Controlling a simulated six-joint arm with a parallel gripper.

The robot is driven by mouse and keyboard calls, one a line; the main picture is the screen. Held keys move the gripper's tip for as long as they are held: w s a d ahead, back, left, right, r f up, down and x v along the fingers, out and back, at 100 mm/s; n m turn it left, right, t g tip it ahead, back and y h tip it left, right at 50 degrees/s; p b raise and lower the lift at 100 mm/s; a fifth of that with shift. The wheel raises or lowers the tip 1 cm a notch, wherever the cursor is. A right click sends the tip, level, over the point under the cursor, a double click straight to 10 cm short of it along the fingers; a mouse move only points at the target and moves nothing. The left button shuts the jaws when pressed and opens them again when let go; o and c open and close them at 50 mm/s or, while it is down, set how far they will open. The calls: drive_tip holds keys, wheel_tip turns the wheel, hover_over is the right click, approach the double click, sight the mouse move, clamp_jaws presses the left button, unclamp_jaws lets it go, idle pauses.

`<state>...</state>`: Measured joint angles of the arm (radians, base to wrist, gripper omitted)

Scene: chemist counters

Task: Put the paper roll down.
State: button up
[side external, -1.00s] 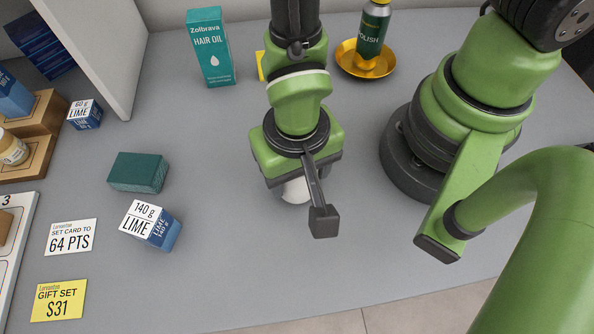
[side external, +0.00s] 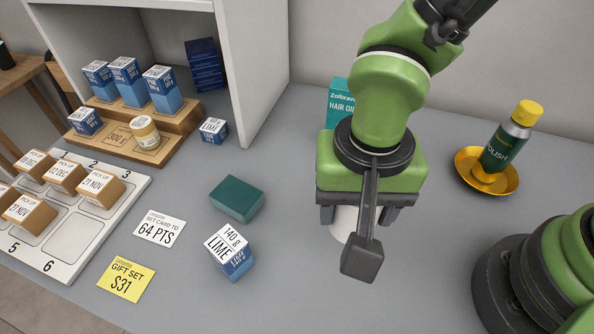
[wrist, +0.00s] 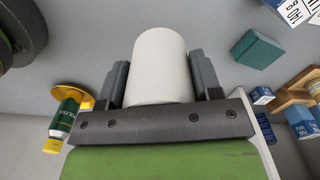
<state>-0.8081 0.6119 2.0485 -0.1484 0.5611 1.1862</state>
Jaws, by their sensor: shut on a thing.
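The white paper roll (wrist: 160,66) stands between the two fingers of my gripper (wrist: 160,88) in the wrist view. My gripper is shut on it. In the side external view, the roll (side external: 343,222) shows below my gripper (side external: 355,215), partly hidden behind the fingers and the dark wrist bracket. It looks upright and close to the grey counter (side external: 300,262). I cannot tell whether its lower end touches the counter.
A green box (side external: 237,199) and a lime box (side external: 230,252) lie left of my gripper. A hair oil box (side external: 340,101) stands behind it. A polish bottle (side external: 507,145) sits in a gold dish (side external: 468,176) to the right. Bare counter lies around the roll.

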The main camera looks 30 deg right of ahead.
drive_tip(key=w+d+m, duration=0.1)
drive_tip(key=w, duration=1.8)
wheel_tip(320, 180, down, 10)
drive_tip(key=shift+r, duration=0.2)
drive_tip(key=o, duration=1)
drive_tip(key=shift+f, duration=0.15)
drive_tip(key=shift+c, duration=0.2)
wheel_tip(320, 180, up, 12)
drive_tip(key=shift+r, duration=0.2)
